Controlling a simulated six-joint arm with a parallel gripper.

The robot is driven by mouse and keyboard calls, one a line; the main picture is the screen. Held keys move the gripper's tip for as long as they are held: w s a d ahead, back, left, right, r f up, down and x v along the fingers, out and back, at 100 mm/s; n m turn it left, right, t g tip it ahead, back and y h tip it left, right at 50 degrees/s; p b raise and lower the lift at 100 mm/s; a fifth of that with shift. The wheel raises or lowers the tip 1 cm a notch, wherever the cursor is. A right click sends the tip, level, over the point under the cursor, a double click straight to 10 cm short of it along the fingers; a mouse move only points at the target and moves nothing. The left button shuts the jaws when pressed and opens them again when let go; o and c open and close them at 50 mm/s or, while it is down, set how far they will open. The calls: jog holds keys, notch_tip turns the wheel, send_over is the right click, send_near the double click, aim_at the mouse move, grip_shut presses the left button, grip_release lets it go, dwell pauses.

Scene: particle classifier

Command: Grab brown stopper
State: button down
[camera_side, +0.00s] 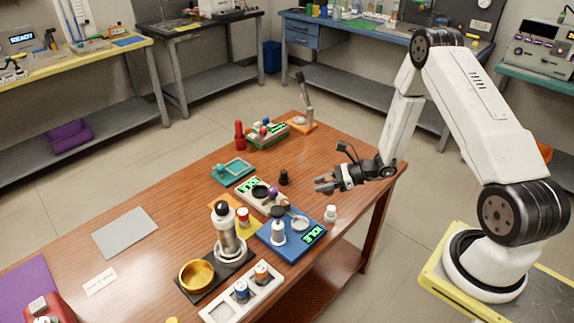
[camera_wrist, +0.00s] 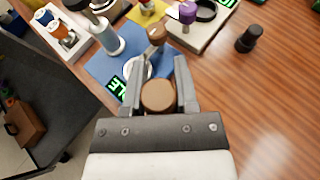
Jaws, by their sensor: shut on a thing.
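The brown stopper (camera_wrist: 158,96) shows in the wrist view as a round brown top between the two fingers of my gripper (camera_wrist: 157,84). My gripper is shut on it. In the side view my gripper (camera_side: 325,184) is above the right part of the wooden table, left of the table's right edge. The stopper is too small to make out there. A small white bottle (camera_side: 331,214) stands on the table below my gripper.
A blue device (camera_side: 291,238) with a green display stands left of the white bottle. A black stopper-like piece (camera_side: 284,177) stands left of my gripper; it also shows in the wrist view (camera_wrist: 249,39). The wooden table (camera_side: 130,200) is crowded in the middle.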

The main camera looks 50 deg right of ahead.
jog(key=shift+s+a+r, duration=0.15)
jog(key=shift+s+r, duration=0.2)
jog(key=shift+s, duration=0.4)
jog(key=shift+s+a+r, duration=0.15)
jog(key=shift+s+r, duration=0.15)
jog(key=shift+s, duration=0.45)
jog(key=shift+s+a+r, duration=0.15)
jog(key=shift+s+r, duration=0.2)
jog(key=shift+s, duration=0.4)
